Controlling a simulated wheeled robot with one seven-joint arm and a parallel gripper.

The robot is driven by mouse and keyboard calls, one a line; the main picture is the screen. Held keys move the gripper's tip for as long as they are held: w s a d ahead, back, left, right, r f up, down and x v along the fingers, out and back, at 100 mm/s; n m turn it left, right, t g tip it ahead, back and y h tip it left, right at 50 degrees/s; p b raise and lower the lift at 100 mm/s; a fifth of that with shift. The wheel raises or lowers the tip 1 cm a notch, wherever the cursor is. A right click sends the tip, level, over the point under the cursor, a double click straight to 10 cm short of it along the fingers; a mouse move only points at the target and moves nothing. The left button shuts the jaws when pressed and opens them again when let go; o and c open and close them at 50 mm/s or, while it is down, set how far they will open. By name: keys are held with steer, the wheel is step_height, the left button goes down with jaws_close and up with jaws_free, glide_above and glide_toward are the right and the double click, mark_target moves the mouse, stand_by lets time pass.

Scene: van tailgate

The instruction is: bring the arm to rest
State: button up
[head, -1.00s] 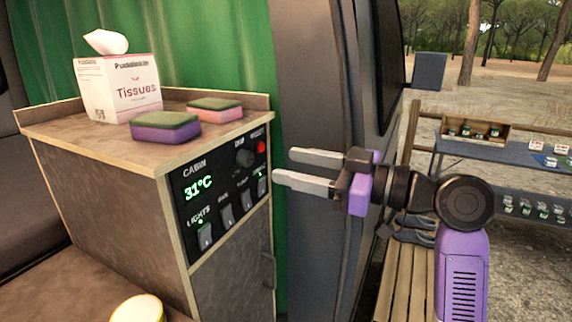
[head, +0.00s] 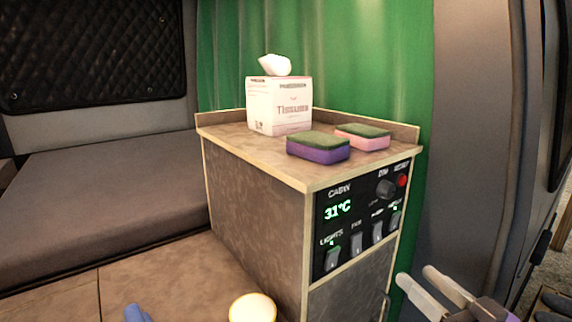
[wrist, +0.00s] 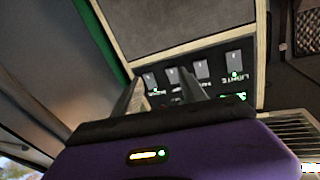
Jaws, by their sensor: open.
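My gripper (head: 428,290) is at the lower right of the head view, with its two pale fingers apart and nothing between them. It is in front of and to the right of the cabinet's control panel (head: 355,222), apart from it as far as I can tell. In the wrist view my gripper (wrist: 160,92) points towards the panel's row of switches (wrist: 190,75), which looks upside down there. Most of my arm is outside the head view.
The cabinet (head: 255,215) carries a tissue box (head: 280,112), a purple sponge (head: 318,150) and a pink sponge (head: 362,140). A bed (head: 100,205) lies at left. A round yellowish thing (head: 253,308) and a blue thing (head: 136,314) show at the bottom edge. The van's door pillar (head: 470,150) stands at right.

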steer(key=s+a+f+m+g+h, duration=0.15)
steer(key=s+f+m+h, duration=0.4)
steer(key=s+f, duration=1.15)
steer(key=s+a+n, duration=0.2)
steer(key=s+n, duration=0.1)
steer(key=s, duration=1.6)
steer(key=shift+s+a+h, duration=0.15)
steer(key=shift+s+h, duration=0.2)
steer(key=shift+s+r+g, duration=0.1)
steer(key=shift+g, duration=0.15)
steer(key=shift+s+r, duration=0.1)
steer(key=shift+s, duration=0.1)
